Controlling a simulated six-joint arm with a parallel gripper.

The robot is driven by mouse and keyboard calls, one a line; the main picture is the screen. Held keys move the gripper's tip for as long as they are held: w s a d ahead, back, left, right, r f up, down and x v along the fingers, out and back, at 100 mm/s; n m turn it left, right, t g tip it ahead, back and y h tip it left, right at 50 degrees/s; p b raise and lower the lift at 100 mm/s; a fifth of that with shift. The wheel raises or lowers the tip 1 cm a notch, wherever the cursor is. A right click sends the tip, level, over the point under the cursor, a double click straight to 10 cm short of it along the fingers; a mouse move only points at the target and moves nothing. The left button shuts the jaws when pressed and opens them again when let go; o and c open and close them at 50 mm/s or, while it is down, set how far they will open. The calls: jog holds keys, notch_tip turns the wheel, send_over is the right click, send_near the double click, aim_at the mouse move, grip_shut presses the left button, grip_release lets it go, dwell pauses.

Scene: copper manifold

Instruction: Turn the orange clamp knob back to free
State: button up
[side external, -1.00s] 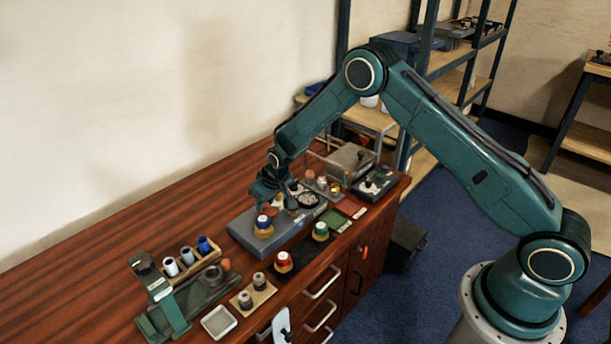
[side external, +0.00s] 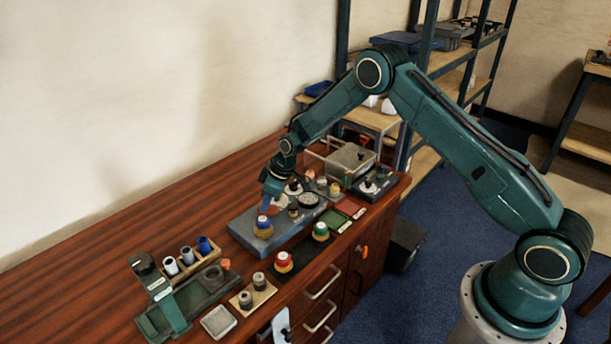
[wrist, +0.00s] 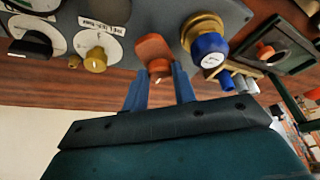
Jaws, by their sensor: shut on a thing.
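The orange clamp knob (wrist: 154,48) stands on the grey fixture plate (side external: 243,233), in the upper middle of the wrist view. It has a short white mark on its near end. My gripper (wrist: 158,76) has its two blue fingers on either side of the knob's near part and is shut on it. In the side view my gripper (side external: 272,192) reaches down to the plate, just behind the blue-capped brass fitting (side external: 263,226). The exact finger contact is hard to see.
The blue-capped fitting (wrist: 209,50) is close to the right of my fingers in the wrist view. A brass knob on a white dial (wrist: 95,60) and a black-handled dial (wrist: 32,44) are to the left. Bare wood lies along the wall side.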

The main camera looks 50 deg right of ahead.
jog(key=o, duration=1)
jog(key=shift+r, duration=0.1)
jog(key=v, duration=1.3)
jog(key=shift+s+r, duration=0.2)
jog(key=shift+r, duration=0.1)
